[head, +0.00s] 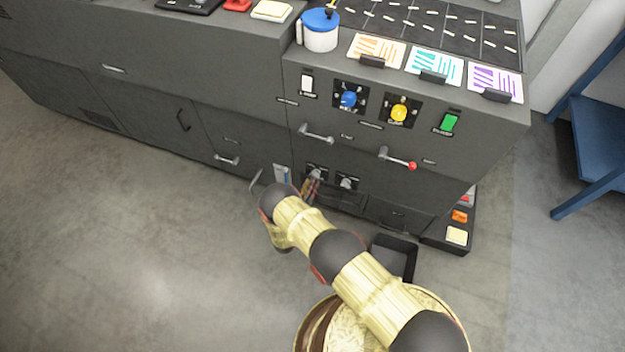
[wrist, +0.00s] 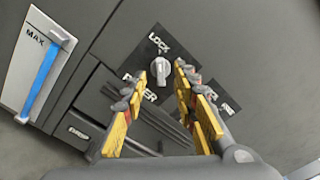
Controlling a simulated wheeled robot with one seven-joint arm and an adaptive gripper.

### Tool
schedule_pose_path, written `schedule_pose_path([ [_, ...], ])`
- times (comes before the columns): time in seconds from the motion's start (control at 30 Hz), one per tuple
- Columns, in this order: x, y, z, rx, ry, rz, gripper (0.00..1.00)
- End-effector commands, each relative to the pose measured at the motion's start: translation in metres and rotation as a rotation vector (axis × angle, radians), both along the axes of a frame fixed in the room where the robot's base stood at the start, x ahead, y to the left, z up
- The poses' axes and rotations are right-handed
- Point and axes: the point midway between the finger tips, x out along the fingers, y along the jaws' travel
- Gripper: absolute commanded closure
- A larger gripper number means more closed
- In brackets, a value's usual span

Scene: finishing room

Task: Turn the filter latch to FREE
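A pale grey knob (wrist: 160,70) sits on a black plate (wrist: 148,50) marked LOCK at its top, in the wrist view. It points roughly up and down in that picture; the plate's lower lettering is partly hidden by a finger, so I cannot read FREE. My gripper (wrist: 159,77) is open, with one yellow-padded finger on each side of the knob's line of sight. I see no clear contact. In the head view my gripper (head: 311,186) is low at the cabinet front, partly behind my arm, by the left of two small knobs (head: 316,174).
A second low knob (head: 346,183) is close to the right. A MAX gauge with a blue strip (wrist: 42,82) is left of the latch plate. Above are lever handles (head: 317,135), one red-tipped (head: 398,159). A dark open bin (head: 393,258) stands on the floor near my arm.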

Motion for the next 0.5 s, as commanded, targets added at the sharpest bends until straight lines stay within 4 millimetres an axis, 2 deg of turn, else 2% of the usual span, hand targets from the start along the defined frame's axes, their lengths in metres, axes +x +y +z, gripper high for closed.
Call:
schedule_pose_path([
  [0.2,0.026,-0.010,-0.001,0.001,0.000,-0.001,0.71],
  [0.5,0.034,-0.013,0.000,0.000,0.000,0.000,0.71],
])
